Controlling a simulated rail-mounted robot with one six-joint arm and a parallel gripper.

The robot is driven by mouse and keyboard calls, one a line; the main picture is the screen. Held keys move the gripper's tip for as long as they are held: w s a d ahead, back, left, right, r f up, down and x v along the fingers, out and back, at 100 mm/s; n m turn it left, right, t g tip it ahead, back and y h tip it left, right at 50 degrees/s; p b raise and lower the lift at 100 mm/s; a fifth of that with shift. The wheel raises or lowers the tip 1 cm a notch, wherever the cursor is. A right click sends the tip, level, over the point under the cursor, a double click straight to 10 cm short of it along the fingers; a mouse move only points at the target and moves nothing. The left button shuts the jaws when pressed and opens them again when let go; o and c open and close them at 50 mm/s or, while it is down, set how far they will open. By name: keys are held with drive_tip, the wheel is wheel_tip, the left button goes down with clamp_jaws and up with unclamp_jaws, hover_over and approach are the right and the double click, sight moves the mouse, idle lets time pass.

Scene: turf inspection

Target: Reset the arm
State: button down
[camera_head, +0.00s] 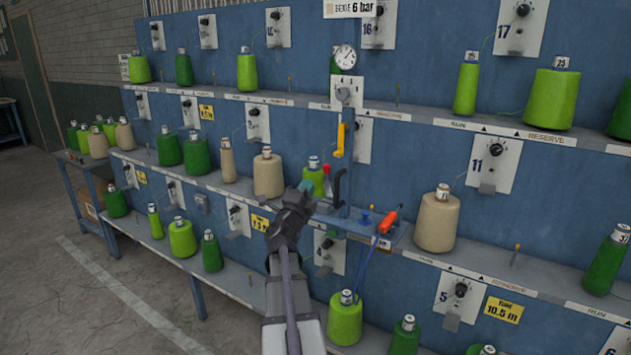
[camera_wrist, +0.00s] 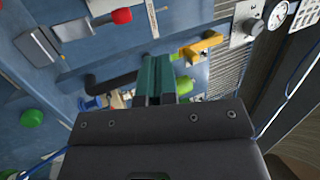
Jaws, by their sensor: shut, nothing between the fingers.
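My arm rises from the bottom middle of the head view, and my gripper (camera_head: 307,187) is at its upper end, in front of the blue rack (camera_head: 420,140). The gripper also shows in the wrist view (camera_wrist: 155,62), where its teal fingers lie together with nothing visible between them. In the head view a black hooked handle (camera_head: 339,187) and a yellow lever (camera_head: 340,140) are just right of the gripper. In the wrist view the black handle (camera_wrist: 110,82) is left of the fingers and the yellow lever (camera_wrist: 202,46) is right of them. I cannot tell whether the fingers touch either one.
Shelves hold several green and beige yarn cones, such as a beige cone (camera_head: 437,222) on the right. An orange-handled tool (camera_head: 388,221) with a blue cord is on the small ledge. A side table (camera_head: 88,165) stands at the left. Open floor (camera_head: 60,280) is at the lower left.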

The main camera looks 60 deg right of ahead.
drive_tip(key=shift+a, duration=0.65)
drive_tip(key=w+a+f+n+t+y, duration=0.7)
drive_tip(key=w+f+n+t+y, duration=0.3)
drive_tip(key=n, duration=0.5)
drive_tip(key=w+a+f+n+g+y, duration=0.2)
drive_tip(key=a+f+n+y, duration=0.15)
drive_tip(key=a, duration=0.45)
drive_tip(key=w+a+f+n+g+y, duration=0.1)
drive_tip(key=w+a+f+n+y, duration=0.15)
drive_tip(key=a+n+y, duration=0.35)
drive_tip(key=s+a+f+n+g+y, duration=0.1)
drive_tip(key=s+a+f+n+g, duration=0.1)
drive_tip(key=a, duration=1)
drive_tip(key=s+a+f+n+g, duration=0.2)
drive_tip(key=s+a+n+g, duration=0.2)
drive_tip(key=a, duration=0.8)
drive_tip(key=s+a+f+n+g+y+p, duration=0.1)
drive_tip(key=s+a+f+n+g, duration=0.1)
drive_tip(key=a, duration=1.1)
drive_tip(key=shift+s+f+n+g+y, duration=0.35)
drive_tip(key=shift+s+n+g, duration=0.2)
drive_tip(key=shift+n+g, duration=0.3)
